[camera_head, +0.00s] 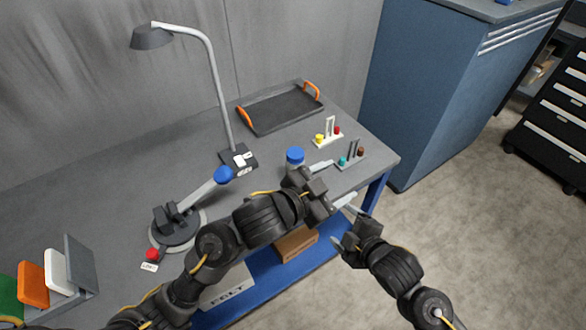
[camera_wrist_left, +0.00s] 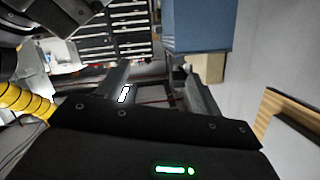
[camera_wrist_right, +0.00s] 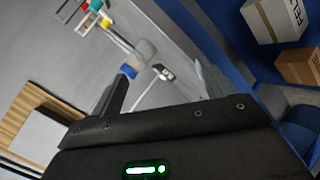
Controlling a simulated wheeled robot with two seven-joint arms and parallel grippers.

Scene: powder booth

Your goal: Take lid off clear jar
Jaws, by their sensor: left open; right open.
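The clear jar's blue lid (camera_head: 295,155) shows on the grey table in the head view, just beyond my left gripper. The lid is on; the jar body is mostly hidden behind my left arm. A blue cap, probably this lid, also shows in the right wrist view (camera_wrist_right: 128,71). My left gripper (camera_head: 341,180) is open and empty near the table's front edge, right of the jar and pointing right. My right gripper (camera_head: 343,226) is open and empty, lower and nearer, off the table's front edge. Neither gripper touches the jar.
Two small racks with coloured caps (camera_head: 328,140) (camera_head: 350,160) stand right of the jar. A lamp (camera_head: 215,80), a blue-knobbed lever press (camera_head: 180,225) and a tray with orange handles (camera_head: 281,112) are on the table (camera_head: 190,140). A carton (camera_head: 295,243) sits on the blue shelf below.

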